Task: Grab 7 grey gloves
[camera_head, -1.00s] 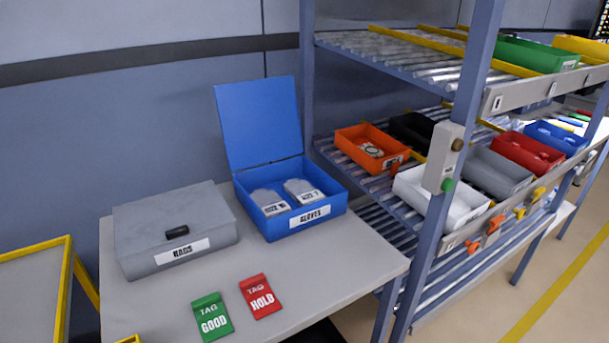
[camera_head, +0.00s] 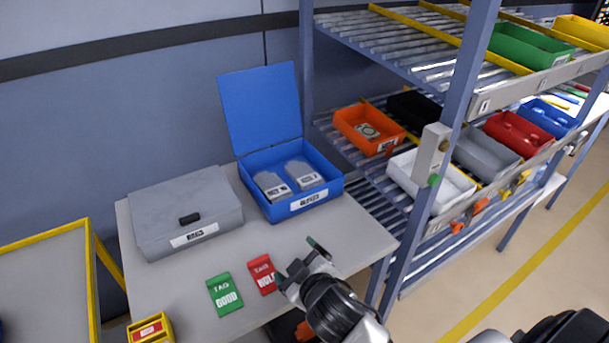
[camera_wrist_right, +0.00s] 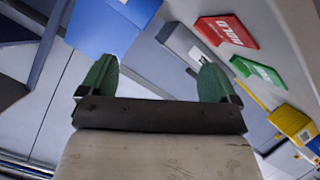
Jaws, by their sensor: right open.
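Grey gloves lie in two side-by-side piles, a left pile (camera_head: 272,186) and a right pile (camera_head: 305,175), each with a small label. How many lie in each pile cannot be told. They are inside a blue box (camera_head: 268,211) with its lid raised, on the table. My right gripper (camera_head: 296,261) is open and empty above the table's front, nearer me than the blue box and beside the red HOLD tag. Its two green fingertips (camera_wrist_right: 158,76) stand wide apart in the right wrist view. Part of the blue box (camera_wrist_right: 104,28) shows there, without gloves. My left gripper is out of view.
A closed grey box (camera_head: 185,212) stands left of the blue box. A green GOOD tag (camera_head: 225,294) and a red HOLD tag (camera_head: 264,274) lie in front. A yellow bin (camera_head: 150,330) is at front left. The rack post (camera_head: 440,150) rises right of the table.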

